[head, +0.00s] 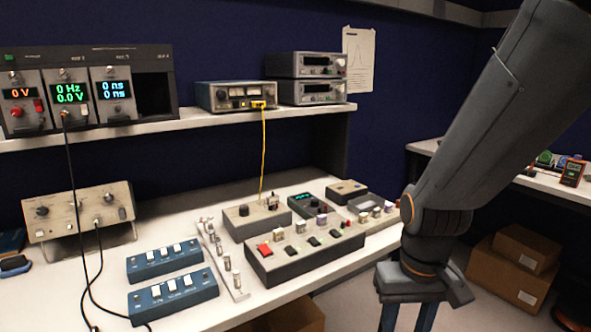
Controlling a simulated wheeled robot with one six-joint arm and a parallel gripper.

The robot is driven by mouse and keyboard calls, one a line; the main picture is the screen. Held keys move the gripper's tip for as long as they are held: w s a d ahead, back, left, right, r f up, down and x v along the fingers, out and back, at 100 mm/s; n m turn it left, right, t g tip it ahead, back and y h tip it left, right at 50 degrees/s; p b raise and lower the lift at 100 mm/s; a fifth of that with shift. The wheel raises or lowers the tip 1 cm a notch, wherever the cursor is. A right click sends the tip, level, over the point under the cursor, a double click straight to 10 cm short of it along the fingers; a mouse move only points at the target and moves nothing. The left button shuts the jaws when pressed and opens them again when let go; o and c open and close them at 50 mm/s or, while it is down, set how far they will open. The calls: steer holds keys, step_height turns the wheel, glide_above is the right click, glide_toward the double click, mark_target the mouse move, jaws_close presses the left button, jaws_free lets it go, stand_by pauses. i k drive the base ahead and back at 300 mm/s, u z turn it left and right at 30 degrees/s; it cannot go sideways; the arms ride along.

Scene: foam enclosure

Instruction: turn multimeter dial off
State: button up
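A small handheld meter (572,172) with an orange-red edge and a dark face stands at the far right, on the right-hand bench. It looks like a multimeter, but its dial is too small to read. A dark box with a lit cyan display (302,198) and a knob lies on the main bench; I cannot tell whether it is also a multimeter. My arm rises from the lower right and leaves the picture at the top right.
The main bench (190,301) holds blue switch boxes (172,297), a grey control box (300,255) and a beige instrument (78,212) with cables. A shelf (190,122) above carries more instruments. Cardboard boxes (512,270) sit under the right bench (540,188).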

mark_target(315, 202)
steer(key=z, duration=1)
steer(key=i, duration=0.35)
steer(key=u, duration=1.55)
